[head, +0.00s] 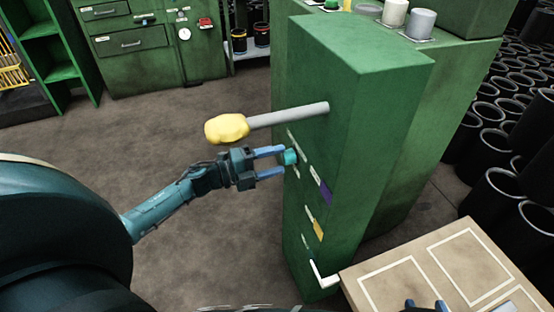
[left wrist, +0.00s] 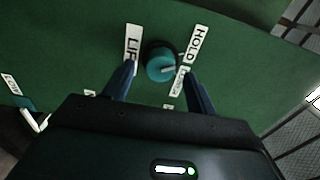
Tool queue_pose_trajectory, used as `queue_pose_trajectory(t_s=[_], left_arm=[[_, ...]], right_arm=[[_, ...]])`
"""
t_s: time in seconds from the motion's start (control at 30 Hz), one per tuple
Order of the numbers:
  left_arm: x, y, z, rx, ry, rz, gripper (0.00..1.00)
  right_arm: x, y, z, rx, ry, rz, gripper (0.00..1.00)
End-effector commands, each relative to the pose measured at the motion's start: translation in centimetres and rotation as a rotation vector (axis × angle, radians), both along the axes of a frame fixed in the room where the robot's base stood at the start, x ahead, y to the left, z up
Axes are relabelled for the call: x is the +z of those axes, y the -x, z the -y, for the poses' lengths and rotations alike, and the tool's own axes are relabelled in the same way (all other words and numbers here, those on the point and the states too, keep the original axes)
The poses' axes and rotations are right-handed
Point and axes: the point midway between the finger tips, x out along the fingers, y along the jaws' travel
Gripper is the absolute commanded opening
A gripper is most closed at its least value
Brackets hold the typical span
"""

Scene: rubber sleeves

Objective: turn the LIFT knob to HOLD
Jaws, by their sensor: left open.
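The LIFT knob (head: 290,157) is a small teal round knob on the green cabinet's front. In the left wrist view, the knob (left wrist: 160,62) has a pale pointer mark running to the right. A LIFT label (left wrist: 132,48) is left of it, a HOLD label (left wrist: 198,45) is upper right, and a smaller label (left wrist: 179,82) is lower right, its text unclear. My left gripper (head: 283,156) is open, its blue fingers on either side of the knob; contact cannot be told. My right gripper (head: 425,304) shows only two blue fingertips, apart, at the bottom edge.
A grey bar with a yellow grip (head: 227,128) sticks out of the cabinet (head: 345,110) just above my left gripper. Purple (head: 320,191) and yellow (head: 316,228) tags and a white lever (head: 321,277) are lower. A tan board (head: 430,265) is front right; black sleeves (head: 497,195) stand right.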

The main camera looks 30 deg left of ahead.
Motion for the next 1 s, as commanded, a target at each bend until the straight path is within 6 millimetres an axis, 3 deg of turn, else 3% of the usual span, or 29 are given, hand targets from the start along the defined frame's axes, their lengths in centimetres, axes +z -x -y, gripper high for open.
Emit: queue_pose_trajectory(t_s=[0.5, 0.7, 1.0], left_arm=[[0.0, 7.8, -7.0, 0.001, -0.002, -0.002, 0.57], [0.0, 9.0, -8.0, 0.0, -0.001, 0.0, 0.57], [0.0, 9.1, -8.1, 0.0, -0.001, 0.001, 0.57]], right_arm=[[1.2, 0.0, 0.6, -0.022, -0.021, 0.008, 0.36], [1.2, 0.2, 0.6, -0.025, -0.027, 0.004, 0.36], [1.1, 0.4, 0.5, -0.025, -0.028, 0.0, 0.36]])
